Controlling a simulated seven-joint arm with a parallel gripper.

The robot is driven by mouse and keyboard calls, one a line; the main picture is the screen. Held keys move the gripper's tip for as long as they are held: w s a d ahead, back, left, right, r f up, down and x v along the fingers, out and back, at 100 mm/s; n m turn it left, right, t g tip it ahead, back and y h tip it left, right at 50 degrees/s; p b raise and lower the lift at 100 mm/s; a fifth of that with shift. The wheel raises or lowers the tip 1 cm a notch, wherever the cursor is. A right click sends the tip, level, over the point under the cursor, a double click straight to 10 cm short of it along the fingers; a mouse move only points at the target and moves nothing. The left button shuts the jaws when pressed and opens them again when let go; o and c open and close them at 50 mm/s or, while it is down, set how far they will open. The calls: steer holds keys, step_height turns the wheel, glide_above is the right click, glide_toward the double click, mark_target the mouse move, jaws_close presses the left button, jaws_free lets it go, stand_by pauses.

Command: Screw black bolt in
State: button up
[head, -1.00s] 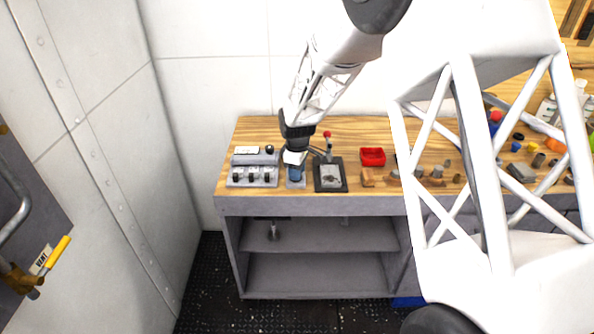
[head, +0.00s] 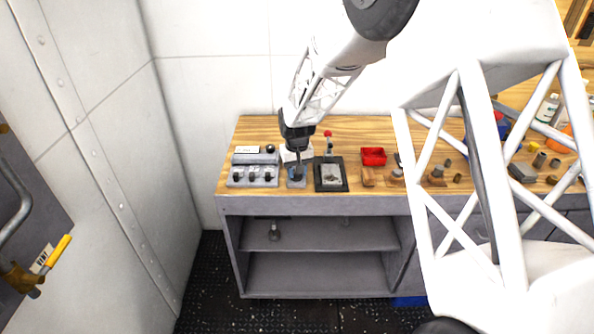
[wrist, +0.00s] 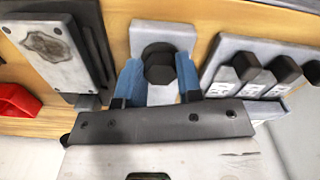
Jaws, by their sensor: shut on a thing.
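The black bolt (wrist: 159,66) has a dark hexagonal head and stands in a light grey block (wrist: 150,28) on the bench. My gripper (wrist: 159,78) has blue fingers on both sides of the bolt head and is shut on it. In the head view my gripper (head: 297,172) points down over the same block (head: 296,184) near the bench's front edge. The bolt is hidden there by the gripper, and how deep it sits cannot be told.
A grey unit with several dark-topped parts (head: 252,178) stands close on the left. A dark-framed plate with a red-knobbed lever (head: 331,175) stands close on the right. A red bin (head: 373,157) and small wooden pieces lie farther right. The wooden bench top (head: 240,131) is clear behind.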

steer(key=m, duration=0.4)
steer(key=shift+w+a+r+m, duration=0.1)
steer(key=shift+r+m, duration=0.15)
steer(key=shift+m, duration=0.05)
steer(key=m, duration=0.3)
steer(key=shift+m, duration=0.4)
steer(key=m, duration=0.4)
steer(key=shift+a, duration=0.1)
steer(key=m, duration=0.5)
steer(key=shift+w, duration=0.15)
steer(key=m, duration=0.3)
steer(key=shift+m, duration=0.3)
steer(key=m, duration=0.4)
steer(key=shift+w+m, duration=0.15)
steer(key=shift+m, duration=0.15)
steer(key=m, duration=0.4)
steer(key=shift+m, duration=0.3)
steer(key=m, duration=0.4)
steer(key=shift+w, duration=0.1)
